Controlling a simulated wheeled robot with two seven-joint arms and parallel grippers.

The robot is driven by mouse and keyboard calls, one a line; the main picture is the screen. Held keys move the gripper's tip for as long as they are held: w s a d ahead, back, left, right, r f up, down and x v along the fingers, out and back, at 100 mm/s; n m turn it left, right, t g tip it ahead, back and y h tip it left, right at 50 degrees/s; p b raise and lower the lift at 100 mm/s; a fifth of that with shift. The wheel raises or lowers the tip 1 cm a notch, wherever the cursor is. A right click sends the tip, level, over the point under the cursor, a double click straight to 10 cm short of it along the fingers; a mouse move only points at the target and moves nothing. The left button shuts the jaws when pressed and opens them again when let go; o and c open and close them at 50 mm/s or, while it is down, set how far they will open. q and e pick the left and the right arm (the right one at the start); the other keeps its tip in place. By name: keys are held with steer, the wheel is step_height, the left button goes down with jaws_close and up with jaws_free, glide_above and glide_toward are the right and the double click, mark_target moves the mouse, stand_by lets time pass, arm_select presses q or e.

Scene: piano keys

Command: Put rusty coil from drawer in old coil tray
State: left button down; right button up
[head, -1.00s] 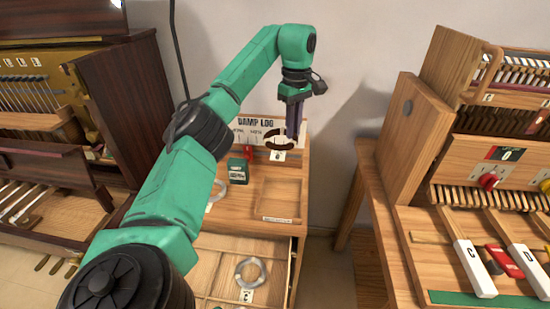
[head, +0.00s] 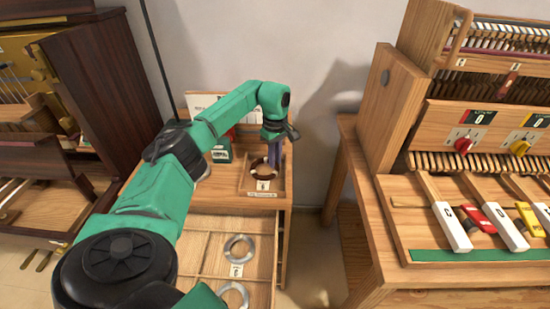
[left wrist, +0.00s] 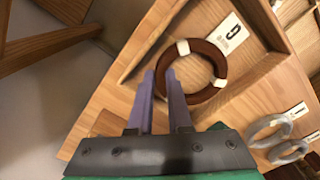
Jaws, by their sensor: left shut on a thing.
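The rusty coil (head: 253,172) is a dark brown ring with pale bands and a white letter tag. It is at the old coil tray (head: 280,183), a shallow square wooden recess at the right of the cabinet top. My left gripper (head: 275,158) points down and is shut on the coil's rim. In the left wrist view the purple fingers (left wrist: 158,73) meet the near left part of the rusty coil (left wrist: 218,80), which lies within the tray's outline. I cannot tell whether it touches the tray floor. My right gripper is not in view.
The open drawer (head: 205,238) below holds grey coils (head: 227,250) with tags. A dark green box (head: 221,152) stands left of the tray, near a back sign. A wooden keyed instrument (head: 425,105) stands right, a dark piano (head: 105,90) left. A floor gap lies right of the cabinet.

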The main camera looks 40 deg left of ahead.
arm_select(q)
steer(key=c, duration=0.8)
jaws_free()
steer(key=shift+c, duration=0.2)
step_height(320, 180, up, 12)
steer(key=shift+r, duration=0.15)
steer(key=shift+d, duration=0.1)
